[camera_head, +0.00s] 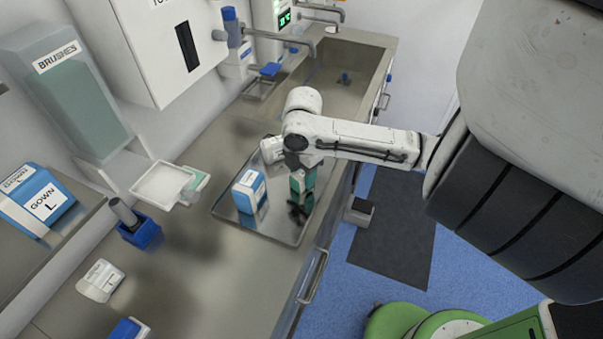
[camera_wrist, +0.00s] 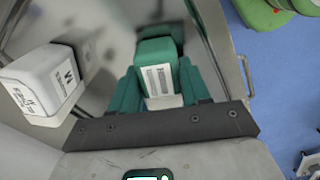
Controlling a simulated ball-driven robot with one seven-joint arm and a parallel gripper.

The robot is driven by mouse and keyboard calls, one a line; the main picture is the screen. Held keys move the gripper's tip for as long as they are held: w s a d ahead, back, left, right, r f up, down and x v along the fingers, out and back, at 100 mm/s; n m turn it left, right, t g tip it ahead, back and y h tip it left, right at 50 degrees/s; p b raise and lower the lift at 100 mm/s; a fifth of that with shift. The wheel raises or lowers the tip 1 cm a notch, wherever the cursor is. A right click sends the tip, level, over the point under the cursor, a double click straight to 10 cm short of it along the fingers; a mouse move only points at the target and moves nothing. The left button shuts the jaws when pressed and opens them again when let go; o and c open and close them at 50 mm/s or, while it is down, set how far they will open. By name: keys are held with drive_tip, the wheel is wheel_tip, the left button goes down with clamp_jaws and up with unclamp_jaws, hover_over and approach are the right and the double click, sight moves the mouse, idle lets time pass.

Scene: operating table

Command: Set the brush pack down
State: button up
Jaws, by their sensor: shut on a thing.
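The brush pack (camera_head: 298,184) is a small green block with a white printed label. My gripper (camera_head: 303,178) points down and is shut on it, over the right part of the metal tray (camera_head: 288,233). In the wrist view the brush pack (camera_wrist: 156,52) sits between the two green fingers of my gripper (camera_wrist: 160,80), label facing the camera. A dark shape, shadow or reflection, shows on the tray close to the pack. I cannot tell whether the pack's underside touches the tray.
A blue and white box (camera_head: 249,190) stands on the tray left of the pack. A white box (camera_head: 272,149) is at the tray's far end. The sink (camera_head: 345,68) lies beyond. A white dish (camera_head: 163,185) and blue holder (camera_head: 140,232) are left. The tray's near end is clear.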

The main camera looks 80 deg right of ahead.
sight(303, 173)
drive_tip(key=o, duration=1)
drive_tip(key=shift+f, duration=0.1)
drive_tip(key=shift+o, duration=0.2)
wheel_tip(303, 173, up, 12)
